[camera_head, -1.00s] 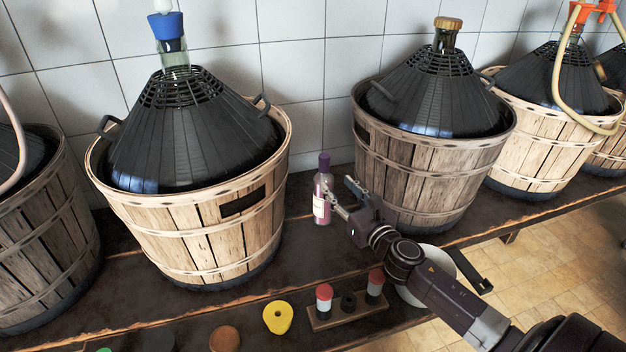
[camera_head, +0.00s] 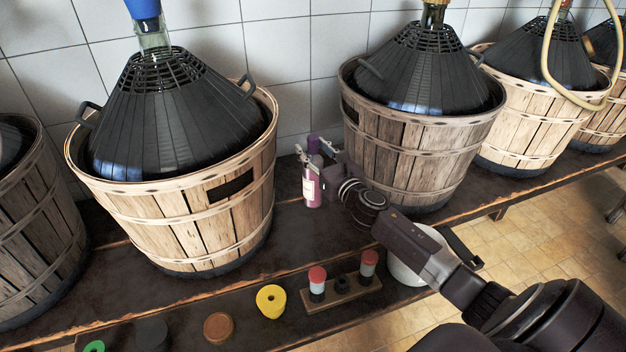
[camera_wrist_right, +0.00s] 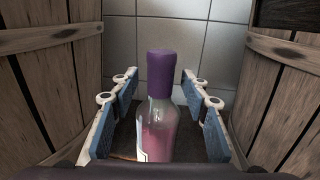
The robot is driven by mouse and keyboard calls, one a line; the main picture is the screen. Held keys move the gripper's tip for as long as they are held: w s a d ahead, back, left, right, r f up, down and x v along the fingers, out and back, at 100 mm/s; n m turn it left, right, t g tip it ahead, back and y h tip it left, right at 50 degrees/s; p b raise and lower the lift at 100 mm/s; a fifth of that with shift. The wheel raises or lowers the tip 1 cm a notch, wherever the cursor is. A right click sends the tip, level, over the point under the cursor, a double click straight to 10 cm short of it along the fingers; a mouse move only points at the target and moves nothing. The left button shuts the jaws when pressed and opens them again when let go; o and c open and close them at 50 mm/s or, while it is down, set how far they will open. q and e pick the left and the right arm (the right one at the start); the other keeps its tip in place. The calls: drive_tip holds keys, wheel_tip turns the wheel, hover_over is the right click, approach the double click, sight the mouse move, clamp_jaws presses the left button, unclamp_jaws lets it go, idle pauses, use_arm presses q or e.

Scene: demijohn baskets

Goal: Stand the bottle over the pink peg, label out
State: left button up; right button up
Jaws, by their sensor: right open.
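The bottle (camera_head: 312,190), with pink contents, a purple cap and a pale label, stands upright on the dark wooden shelf between two baskets. Its label faces the front in the head view; in the wrist view the bottle (camera_wrist_right: 160,120) shows only the label's edge, low on its left. My right gripper (camera_head: 314,152) is open at the bottle's upper part. In the wrist view its fingers (camera_wrist_right: 155,95) stand on either side of the bottle, with gaps visible on both sides. I cannot make out a pink peg. My left gripper is not in view.
A tiled wall (camera_head: 290,60) is behind. On the front ledge are a yellow ring (camera_head: 271,312), a brown disc (camera_head: 218,328) and a small rack (camera_head: 340,296) with red-topped pieces. A white round thing (camera_head: 408,268) is partly hidden by my arm.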

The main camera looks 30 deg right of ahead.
drive_tip(key=shift+c, duration=0.3)
clamp_jaws()
drive_tip(key=shift+w+r, duration=0.1)
drive_tip(key=shift+r, duration=0.05)
idle(0.3)
